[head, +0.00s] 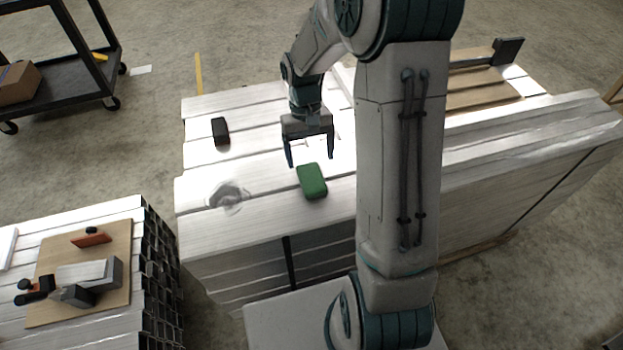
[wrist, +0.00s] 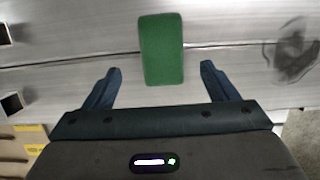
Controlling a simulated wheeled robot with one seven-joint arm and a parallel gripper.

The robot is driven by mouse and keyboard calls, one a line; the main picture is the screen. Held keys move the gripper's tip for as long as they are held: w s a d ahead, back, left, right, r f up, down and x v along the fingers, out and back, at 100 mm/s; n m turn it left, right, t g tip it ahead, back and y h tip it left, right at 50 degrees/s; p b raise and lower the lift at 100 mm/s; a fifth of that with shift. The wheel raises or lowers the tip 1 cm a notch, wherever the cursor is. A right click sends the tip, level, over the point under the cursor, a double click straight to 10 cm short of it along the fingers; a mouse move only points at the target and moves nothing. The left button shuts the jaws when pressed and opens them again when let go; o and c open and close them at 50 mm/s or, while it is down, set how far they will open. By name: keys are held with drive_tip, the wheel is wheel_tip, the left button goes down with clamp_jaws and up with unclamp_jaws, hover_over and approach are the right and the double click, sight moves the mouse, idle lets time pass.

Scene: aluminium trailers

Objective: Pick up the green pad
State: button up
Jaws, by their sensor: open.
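The green pad (head: 312,181) is a small block with rounded edges lying on the pale aluminium surface, near its front edge in the head view. In the wrist view the green pad (wrist: 161,49) lies just beyond the fingertips, between their lines and slightly left of centre. My gripper (head: 309,163) is open and empty, a little behind and above the pad in the head view. In the wrist view both fingers of my gripper (wrist: 160,68) show spread apart, wider than the pad. I see no contact between fingers and pad.
A black block (head: 220,131) lies on the same aluminium stack, back left of the pad. A grey smudge-like patch (head: 227,196) is left of the pad. A lower stack at left bears a board (head: 45,255) with tools. A dark cart (head: 75,75) stands at back left.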

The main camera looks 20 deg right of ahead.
sight(311, 176)
drive_tip(key=shift+x, duration=2.75)
drive_tip(key=shift+s+a, duration=0.1)
drive_tip(key=shift+a, duration=0.05)
drive_tip(key=c, duration=1.1)
